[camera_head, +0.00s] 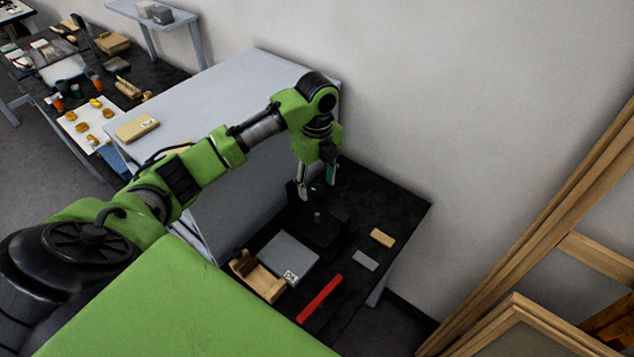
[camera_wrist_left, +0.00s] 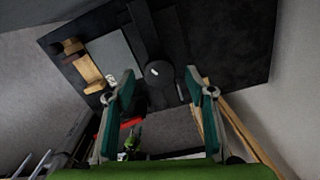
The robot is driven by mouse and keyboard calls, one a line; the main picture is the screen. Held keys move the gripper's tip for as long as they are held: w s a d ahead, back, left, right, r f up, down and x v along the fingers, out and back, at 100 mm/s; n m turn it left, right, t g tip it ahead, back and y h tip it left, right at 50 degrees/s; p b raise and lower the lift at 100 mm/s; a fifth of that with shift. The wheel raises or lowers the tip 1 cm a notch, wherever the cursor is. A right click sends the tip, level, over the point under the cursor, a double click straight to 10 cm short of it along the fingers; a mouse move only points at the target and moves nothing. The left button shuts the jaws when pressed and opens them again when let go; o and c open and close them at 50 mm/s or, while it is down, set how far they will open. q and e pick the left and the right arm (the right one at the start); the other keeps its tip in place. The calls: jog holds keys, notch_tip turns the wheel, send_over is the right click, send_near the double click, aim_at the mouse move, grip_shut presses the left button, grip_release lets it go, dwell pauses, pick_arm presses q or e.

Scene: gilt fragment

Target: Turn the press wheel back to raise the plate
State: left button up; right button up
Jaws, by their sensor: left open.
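The press (camera_head: 322,228) is a black shape on the dark table, below my left gripper in the head view. Its parts are hard to separate from the black top. In the left wrist view a dark round part with a small pale mark, probably the press wheel (camera_wrist_left: 160,74), lies between and beyond the fingertips. My left gripper (camera_head: 316,188) points down over the press, fingers apart and empty; its two green-padded fingers also show in the left wrist view (camera_wrist_left: 161,82). I cannot tell the plate's height. My right gripper is out of view.
On the dark table (camera_head: 405,205) are a grey slab (camera_head: 287,257) with a label, a wooden holder (camera_head: 258,277), a red bar (camera_head: 320,299), a tan block (camera_head: 382,238) and a small grey block (camera_head: 365,260). A grey cabinet (camera_head: 225,95) stands left; wooden frames (camera_head: 560,220) lean right.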

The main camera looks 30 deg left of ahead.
pick_arm(q)
jog(key=shift+f, duration=0.9)
jog(key=c, duration=1.1)
jog(key=shift+n, duration=0.4)
